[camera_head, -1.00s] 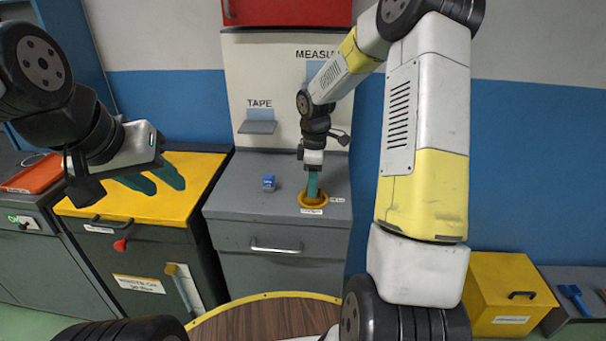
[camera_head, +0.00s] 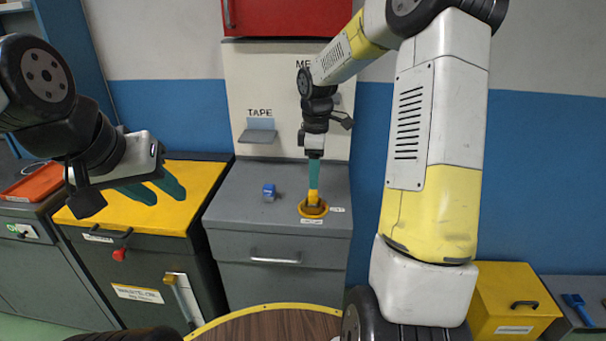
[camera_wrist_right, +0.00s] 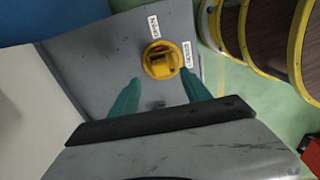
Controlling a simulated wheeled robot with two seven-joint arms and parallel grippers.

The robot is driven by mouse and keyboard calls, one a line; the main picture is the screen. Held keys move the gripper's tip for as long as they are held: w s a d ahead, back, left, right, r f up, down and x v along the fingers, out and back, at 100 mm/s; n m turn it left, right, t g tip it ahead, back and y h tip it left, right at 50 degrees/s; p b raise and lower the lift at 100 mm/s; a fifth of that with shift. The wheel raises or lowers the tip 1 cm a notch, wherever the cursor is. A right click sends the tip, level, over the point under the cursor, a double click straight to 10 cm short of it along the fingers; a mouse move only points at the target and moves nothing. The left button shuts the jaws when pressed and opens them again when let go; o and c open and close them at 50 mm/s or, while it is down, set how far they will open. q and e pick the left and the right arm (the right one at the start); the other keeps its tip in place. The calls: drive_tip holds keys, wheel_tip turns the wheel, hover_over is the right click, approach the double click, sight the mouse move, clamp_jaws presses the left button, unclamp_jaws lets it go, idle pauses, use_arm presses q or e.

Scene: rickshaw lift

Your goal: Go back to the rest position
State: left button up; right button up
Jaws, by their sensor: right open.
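My right gripper (camera_head: 313,186) hangs over the grey cabinet with its teal fingers pointing down. In the right wrist view the fingers (camera_wrist_right: 158,84) are apart with nothing between them. Below them a yellow tool (camera_wrist_right: 159,59) sits in a round yellow holder (camera_wrist_right: 174,67) on the cabinet top. The holder also shows in the head view (camera_head: 313,212). My left gripper (camera_head: 158,190) is at the left above the yellow-topped cabinet, its two teal fingers apart and empty.
A small blue object (camera_head: 269,192) lies on the grey cabinet (camera_head: 238,205) left of the holder. A back panel with a TAPE shelf (camera_head: 258,136) stands behind. A red cabinet (camera_head: 285,18) hangs above. A wooden round top (camera_head: 265,328) is in front, and a yellow box (camera_head: 512,300) at right.

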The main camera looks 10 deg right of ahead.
drive_tip(key=s+r+m+t, duration=0.2)
drive_tip(key=s+r+m, duration=0.2)
drive_tip(key=s, duration=0.4)
drive_tip(key=s+a+r+m+t+y, duration=0.1)
drive_tip(key=s+r+m+t, duration=0.1)
drive_tip(key=s+r+m, duration=0.3)
drive_tip(key=s+a+r+m+t+y, duration=0.1)
drive_tip(key=s+r+m, duration=0.4)
drive_tip(key=s, duration=0.6)
drive_tip(key=shift+s+a+r+t, duration=0.2)
drive_tip(key=shift+s+r+t, duration=0.05)
drive_tip(key=shift+r+t, duration=0.15)
